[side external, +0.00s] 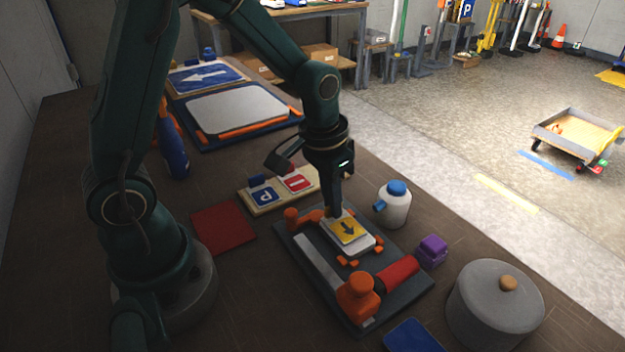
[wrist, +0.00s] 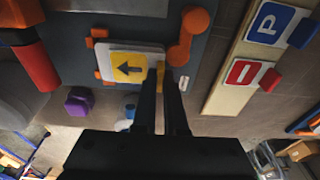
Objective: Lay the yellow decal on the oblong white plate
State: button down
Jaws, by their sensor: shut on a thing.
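The yellow decal (side external: 348,230) with a black arrow is over a small oblong white plate (side external: 362,249) in the dark jig with orange stops. In the wrist view the decal (wrist: 128,69) is over the plate (wrist: 103,58), with white showing around it. My gripper (side external: 334,210) points down at the decal's edge. In the wrist view its fingers (wrist: 168,75) are close together on a yellow part at the decal's side. I cannot tell whether the decal touches the plate. The fingers hide part of the plate's edge.
The jig (side external: 300,250) also bears an orange knob and a red roller (side external: 397,272). Around it stand a white bottle (side external: 393,208), a purple block (side external: 432,250) and a grey lidded pot (side external: 490,310). A board (side external: 265,200) with blue and red signs lies behind.

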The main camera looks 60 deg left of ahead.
jog(key=c, duration=0.9)
grip_release()
jog(key=shift+o, duration=0.3)
jog(key=o, duration=0.6)
jog(key=shift+r, duration=3.5)
